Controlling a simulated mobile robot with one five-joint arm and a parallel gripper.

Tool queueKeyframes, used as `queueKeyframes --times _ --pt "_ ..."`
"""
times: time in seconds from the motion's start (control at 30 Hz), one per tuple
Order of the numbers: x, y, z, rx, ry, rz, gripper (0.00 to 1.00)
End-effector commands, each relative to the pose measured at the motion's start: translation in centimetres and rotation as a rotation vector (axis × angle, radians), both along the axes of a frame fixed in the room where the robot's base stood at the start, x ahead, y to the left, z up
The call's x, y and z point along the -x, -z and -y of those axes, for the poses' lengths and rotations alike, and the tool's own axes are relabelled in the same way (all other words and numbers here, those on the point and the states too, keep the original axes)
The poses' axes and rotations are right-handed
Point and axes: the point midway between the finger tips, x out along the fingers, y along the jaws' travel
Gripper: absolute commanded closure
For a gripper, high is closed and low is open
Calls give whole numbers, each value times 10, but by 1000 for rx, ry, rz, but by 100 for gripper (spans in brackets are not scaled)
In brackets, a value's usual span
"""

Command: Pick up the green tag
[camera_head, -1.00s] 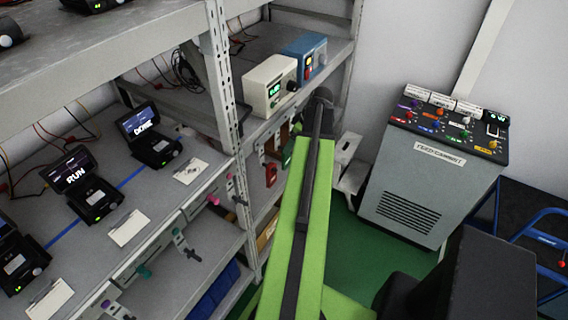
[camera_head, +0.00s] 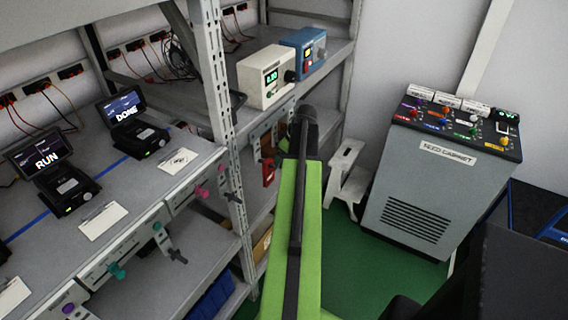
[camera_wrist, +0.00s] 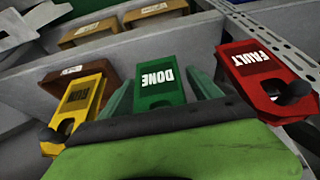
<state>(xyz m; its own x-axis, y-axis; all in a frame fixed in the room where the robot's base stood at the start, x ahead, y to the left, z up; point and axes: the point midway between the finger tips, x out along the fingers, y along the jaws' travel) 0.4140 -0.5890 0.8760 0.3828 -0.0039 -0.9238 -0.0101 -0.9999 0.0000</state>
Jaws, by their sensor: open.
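The green tag (camera_wrist: 156,88) lettered DONE hangs in the middle of the wrist view, its lettering upside down. A yellow tag (camera_wrist: 80,104) is to its left and a red tag (camera_wrist: 262,72) lettered FAULT to its right. My gripper (camera_wrist: 163,92) is open, with one green finger on each side of the green tag. I cannot tell whether the fingers touch it. The lower end of the tag is hidden behind my gripper's dark edge. In the head view my arm hides most of the tag area, but the red tag (camera_head: 268,172) shows beside it.
The metal rack (camera_head: 218,80) stands close on the left, with a white meter (camera_head: 265,78) and a blue box (camera_head: 304,50) on its shelf. A white step stool (camera_head: 345,172) and a grey feed cabinet (camera_head: 425,195) stand to the right. Green floor is free between.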

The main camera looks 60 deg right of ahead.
Motion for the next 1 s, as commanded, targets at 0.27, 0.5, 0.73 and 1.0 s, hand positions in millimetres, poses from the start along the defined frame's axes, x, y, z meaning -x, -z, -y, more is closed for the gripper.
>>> queueKeyframes --times 0.27,0.5,0.73,1.0 --pt "0 -2 0 0 -1 0 43" --pt "0 -2 -1 -1 -1 0 74" --pt "-1 -2 -1 0 -2 0 91" --pt "-1 -13 -1 0 -2 0 91"
